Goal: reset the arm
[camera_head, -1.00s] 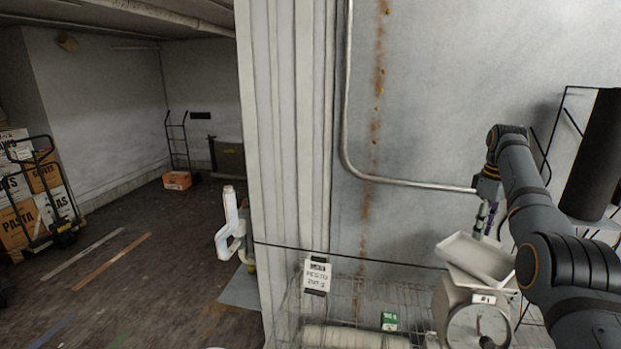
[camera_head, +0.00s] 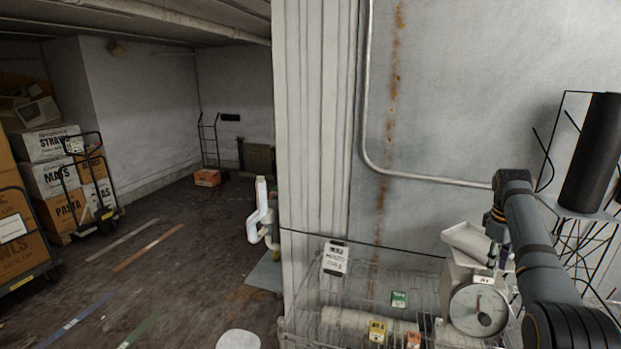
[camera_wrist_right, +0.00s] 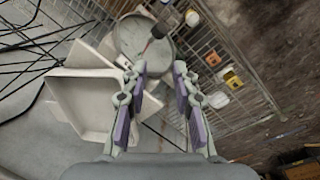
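My right arm reaches in from the right in the head view, with its gripper (camera_head: 497,240) pointing down beside the tray of a white dial scale (camera_head: 478,308). In the right wrist view the gripper (camera_wrist_right: 160,72) has its purple-padded fingers apart, with nothing between them. The scale's pale tray (camera_wrist_right: 85,100) and round dial (camera_wrist_right: 140,38) lie beyond the fingers. My left gripper is in neither view.
A wire rack (camera_head: 385,290) with small tagged items runs along the wall by the scale. A dark cylinder (camera_head: 592,155) stands at the right. Loaded carts with boxes (camera_head: 70,207) stand at far left. The floor (camera_head: 170,240) between is largely clear.

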